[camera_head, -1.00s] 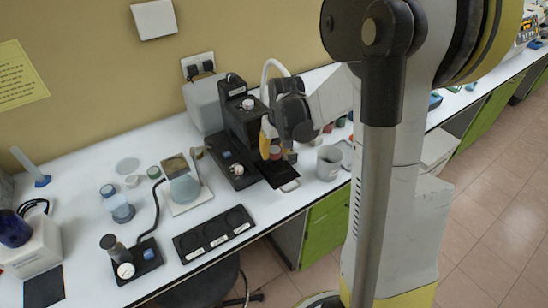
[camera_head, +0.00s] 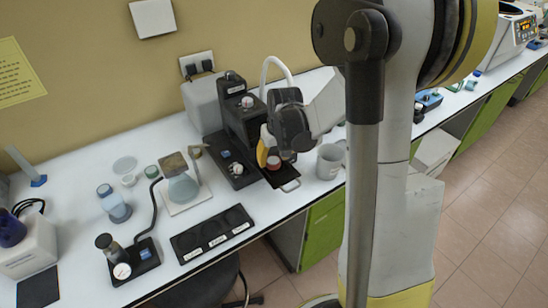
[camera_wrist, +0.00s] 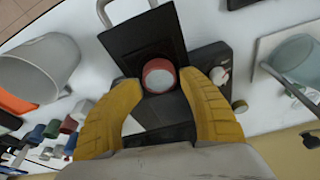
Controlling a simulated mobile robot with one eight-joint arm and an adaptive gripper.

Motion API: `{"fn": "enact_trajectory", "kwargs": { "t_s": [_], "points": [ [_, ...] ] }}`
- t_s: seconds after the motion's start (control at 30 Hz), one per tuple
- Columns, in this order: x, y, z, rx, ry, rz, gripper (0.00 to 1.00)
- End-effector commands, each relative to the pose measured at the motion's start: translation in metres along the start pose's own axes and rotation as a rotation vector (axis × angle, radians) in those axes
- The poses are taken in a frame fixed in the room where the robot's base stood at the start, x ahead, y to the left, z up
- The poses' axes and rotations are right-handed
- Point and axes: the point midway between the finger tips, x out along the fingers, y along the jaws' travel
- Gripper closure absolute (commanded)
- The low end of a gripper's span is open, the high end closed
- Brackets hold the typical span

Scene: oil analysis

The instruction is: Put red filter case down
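The red filter case (camera_wrist: 159,76), a small round piece with a pale top, is between the yellow fingertips of my gripper (camera_wrist: 161,78) in the wrist view. The fingertips lie close against its two sides, and my gripper looks shut on it. The case is over the black tray (camera_wrist: 146,32) of the black device. In the head view the red case (camera_head: 273,162) shows below the yellow fingers of my gripper (camera_head: 266,152), just above or on the tray (camera_head: 285,179). Its underside and exact contact with the tray are hidden.
The black device (camera_head: 245,122) stands directly behind the tray. A grey mug (camera_head: 329,161) is close to its right, and a flask (camera_head: 181,186) on a white plate stands to its left. A black three-place holder (camera_head: 212,233) lies at the front edge.

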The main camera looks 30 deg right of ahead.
Motion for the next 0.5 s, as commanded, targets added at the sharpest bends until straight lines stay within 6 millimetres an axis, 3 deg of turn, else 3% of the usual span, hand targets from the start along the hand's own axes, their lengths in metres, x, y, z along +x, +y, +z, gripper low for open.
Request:
{"fn": "enact_trajectory", "kwargs": {
  "t_s": [0.5],
  "points": [
    [-0.0065,0.0032,-0.0018,0.001,0.0,0.006,0.41]
  ]
}}
